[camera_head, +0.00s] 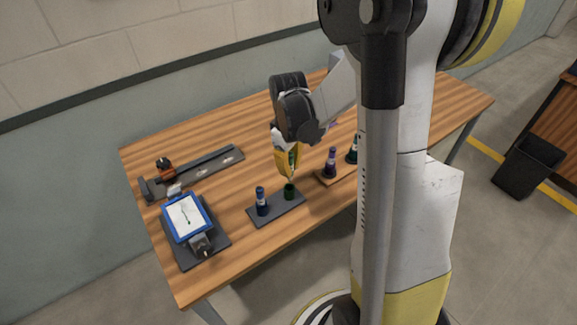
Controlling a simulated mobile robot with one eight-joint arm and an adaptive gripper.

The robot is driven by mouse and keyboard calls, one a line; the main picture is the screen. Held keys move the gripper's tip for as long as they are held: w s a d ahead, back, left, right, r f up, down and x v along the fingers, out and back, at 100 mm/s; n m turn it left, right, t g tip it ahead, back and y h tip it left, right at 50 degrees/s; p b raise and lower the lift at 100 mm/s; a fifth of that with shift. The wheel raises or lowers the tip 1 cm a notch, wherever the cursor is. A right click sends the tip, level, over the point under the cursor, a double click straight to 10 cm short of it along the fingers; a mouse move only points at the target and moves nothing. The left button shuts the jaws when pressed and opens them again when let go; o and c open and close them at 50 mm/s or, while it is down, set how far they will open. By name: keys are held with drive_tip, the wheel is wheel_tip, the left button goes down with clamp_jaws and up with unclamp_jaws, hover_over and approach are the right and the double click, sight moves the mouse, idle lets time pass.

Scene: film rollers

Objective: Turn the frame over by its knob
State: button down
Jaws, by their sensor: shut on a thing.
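The frame (173,205) is a blue rim around a white sheet with a dark green mark on it. It sits tilted on a dark base plate (213,256) at the table's left front. A grey block with a dark round end, which looks like the knob (205,251), is at its front edge. My gripper (290,180) is to the right of the frame and apart from it. It points down and is shut on the top of a dark green roller (289,192), which stands at a dark holder plate. The fingertips are small in view.
A dark blue roller (262,203) stands on the same holder plate (270,217). A purple roller (331,163) and another green one (353,150) stand to the right. A dark rail with an orange-black part (165,168) lies behind the frame. The table (262,138) is clear toward the back.

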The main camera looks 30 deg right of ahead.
drive_tip(key=shift+f+b, duration=2.4)
drive_tip(key=shift+f, duration=0.95)
drive_tip(key=shift+f, duration=0.1)
drive_tip(key=c, duration=0.8)
unclamp_jaws()
drive_tip(key=shift+c, duration=0.2)
drive_tip(key=shift+r+p, duration=2.75)
drive_tip(key=shift+r, duration=1.3)
drive_tip(key=shift+c, duration=0.5)
